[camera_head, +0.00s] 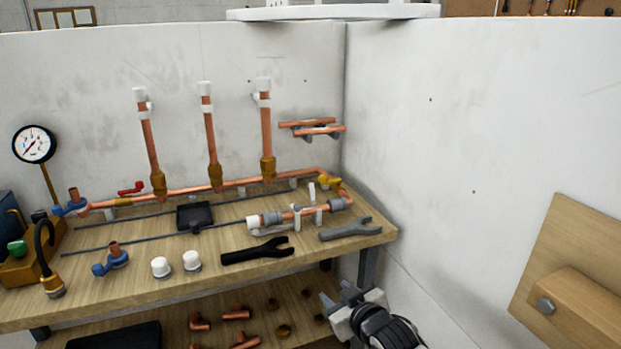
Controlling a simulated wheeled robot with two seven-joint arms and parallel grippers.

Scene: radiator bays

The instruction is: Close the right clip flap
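A short copper pipe piece with white and grey ends (286,217) lies in a white clip holder (272,231) on the workbench. A left clip part (297,214) and a right clip part (319,216) stand at the pipe. A thin white upright piece (311,192) shows just behind the right one; it looks like a raised flap, but it is too small to be sure. My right gripper (337,294) is in front of the bench's right front edge, below and apart from the clips. Its fingers look spread and empty. My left gripper is not in view.
White walls close the back and right. A lower shelf holds copper fittings (237,313).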

